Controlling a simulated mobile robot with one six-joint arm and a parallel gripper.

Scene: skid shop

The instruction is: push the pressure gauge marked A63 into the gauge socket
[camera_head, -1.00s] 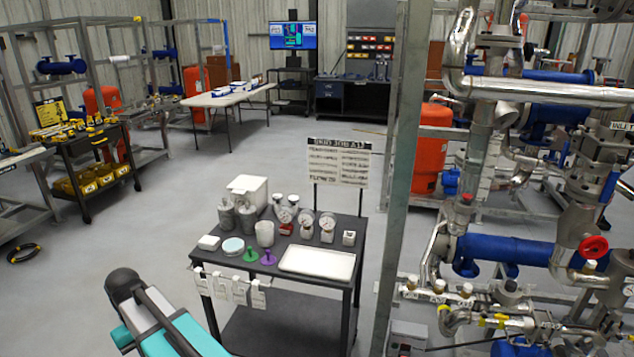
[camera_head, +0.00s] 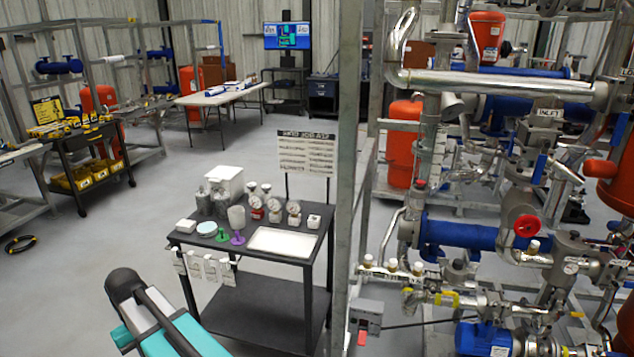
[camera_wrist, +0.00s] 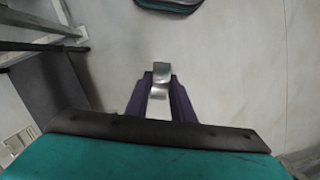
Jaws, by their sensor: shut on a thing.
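In the wrist view my gripper (camera_wrist: 160,97) is shut on a small silvery metal thing (camera_wrist: 160,78), held between its dark purple fingers above the grey floor. No dial or marking shows on it, so I cannot tell whether it is gauge A63. In the head view, gauges with white dials (camera_head: 293,210) stand upright on the dark cart; their markings are too small to read. The pipe skid (camera_head: 470,235) stands at the right. I cannot pick out the gauge socket among its fittings. My fingers are outside the head view.
The cart (camera_head: 185,238) also holds a white tray (camera_head: 282,242), a white box (camera_head: 223,181), canisters and funnels. A grey steel post (camera_head: 346,190) stands between cart and skid. Brass-topped fittings (camera_head: 392,264) line the skid's near pipe.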

